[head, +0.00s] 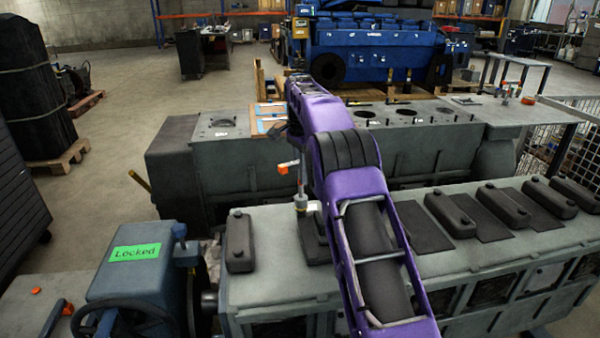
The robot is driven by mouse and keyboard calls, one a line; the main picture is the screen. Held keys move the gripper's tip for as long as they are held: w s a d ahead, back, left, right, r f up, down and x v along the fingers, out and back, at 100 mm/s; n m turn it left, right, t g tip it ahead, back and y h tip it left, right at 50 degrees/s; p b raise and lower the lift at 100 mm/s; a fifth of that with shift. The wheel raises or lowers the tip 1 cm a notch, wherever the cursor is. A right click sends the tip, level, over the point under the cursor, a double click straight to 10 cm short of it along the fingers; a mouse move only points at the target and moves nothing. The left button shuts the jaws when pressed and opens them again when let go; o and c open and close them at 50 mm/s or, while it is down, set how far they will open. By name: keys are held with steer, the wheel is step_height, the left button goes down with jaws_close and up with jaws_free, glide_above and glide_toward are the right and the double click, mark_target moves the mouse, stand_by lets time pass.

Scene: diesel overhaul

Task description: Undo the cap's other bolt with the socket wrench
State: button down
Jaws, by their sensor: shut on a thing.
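The socket wrench (301,190) stands roughly upright over the near engine block, with an orange-ended part (287,168) sticking out to the left near its top. Its lower end is over a dark cap (313,243) on the block's top, just left of my purple arm. My gripper (300,155) is shut on the wrench from above; its fingers are small and partly hidden by my arm. The cap's bolts are too small and covered to make out, and I cannot tell whether the socket is seated on one.
The near engine block (500,255) carries several other dark caps, one at left (240,243) and more at right (450,215). A blue unit with a green "Locked" sign (135,252) and a handwheel (122,322) stands at left. A second grey block (240,170) lies behind.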

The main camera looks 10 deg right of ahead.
steer(key=n, duration=0.6)
steer(key=shift+s+n, duration=0.1)
steer(key=shift+n, duration=0.3)
steer(key=n, duration=0.5)
steer(key=shift+r+n, duration=0.1)
steer(key=shift+n, duration=0.3)
steer(key=shift+r, duration=0.75)
steer(key=m, duration=1.1)
steer(key=shift+m, duration=0.4)
steer(key=m, duration=0.5)
steer(key=shift+m, duration=0.3)
steer(key=m, duration=0.5)
steer(key=shift+m, duration=0.3)
